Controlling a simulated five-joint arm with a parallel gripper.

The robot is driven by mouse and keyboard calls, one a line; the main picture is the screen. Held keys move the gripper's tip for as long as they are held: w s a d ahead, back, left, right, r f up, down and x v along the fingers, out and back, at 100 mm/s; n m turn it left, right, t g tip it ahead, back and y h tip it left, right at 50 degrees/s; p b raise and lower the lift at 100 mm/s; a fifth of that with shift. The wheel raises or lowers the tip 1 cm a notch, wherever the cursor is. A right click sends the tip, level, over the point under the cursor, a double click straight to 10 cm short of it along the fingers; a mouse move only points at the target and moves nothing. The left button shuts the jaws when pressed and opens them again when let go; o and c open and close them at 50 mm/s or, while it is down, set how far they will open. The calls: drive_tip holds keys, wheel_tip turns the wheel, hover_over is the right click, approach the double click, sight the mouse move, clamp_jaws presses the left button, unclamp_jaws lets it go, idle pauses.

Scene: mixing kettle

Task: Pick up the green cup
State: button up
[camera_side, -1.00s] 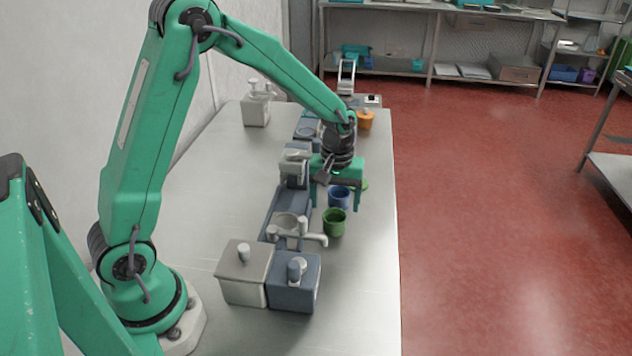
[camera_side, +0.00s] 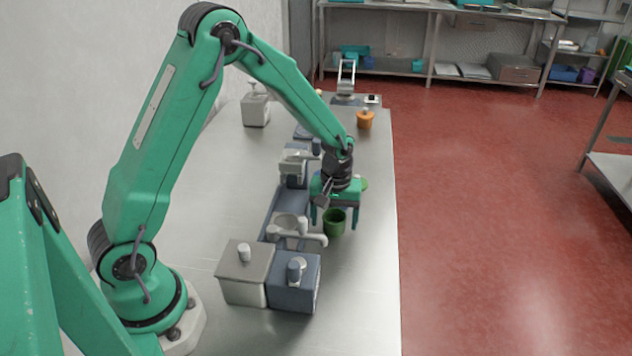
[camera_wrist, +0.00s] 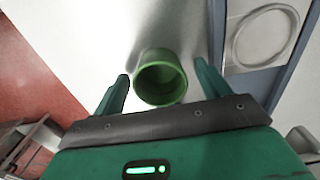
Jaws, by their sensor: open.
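The green cup (camera_side: 334,222) stands upright on the metal table, near the mixing kettle unit. My gripper (camera_side: 335,220) is open and low, with a finger on either side of the cup in the side view. In the wrist view the green cup (camera_wrist: 160,77) shows its open, empty-looking mouth, between and slightly ahead of the two fingertips of my gripper (camera_wrist: 163,72). Small gaps show between the cup and both fingers. The blue cup behind is hidden by my gripper in the side view.
A grey and blue dispenser row (camera_side: 287,228) with a spout runs just left of the cup. Two lidded boxes (camera_side: 293,282) stand in front of it. The table (camera_side: 365,280) is clear to the front right.

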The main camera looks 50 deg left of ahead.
drive_tip(key=shift+c, duration=0.5)
drive_tip(key=c, duration=1)
drive_tip(key=shift+o, duration=0.2)
drive_tip(key=shift+r, duration=0.1)
drive_tip(key=shift+r, duration=0.4)
wheel_tip(320, 180, up, 3)
drive_tip(key=shift+r, duration=0.1)
drive_tip(key=s+d+r, duration=0.5)
drive_tip(key=d+r, duration=0.1)
drive_tip(key=d, duration=0.4)
drive_tip(key=shift+s+r, duration=0.35)
drive_tip(key=shift+r, duration=0.05)
drive_tip(key=s+a+n, duration=0.1)
drive_tip(key=a+n, duration=0.2)
drive_tip(key=a, duration=0.5)
drive_tip(key=s+a+f+n, duration=0.1)
drive_tip(key=s+a+n, duration=0.1)
drive_tip(key=a, duration=0.7)
drive_tip(key=shift+s+f+n, duration=0.25)
drive_tip(key=shift+f+n, duration=0.05)
drive_tip(key=shift+n, duration=0.2)
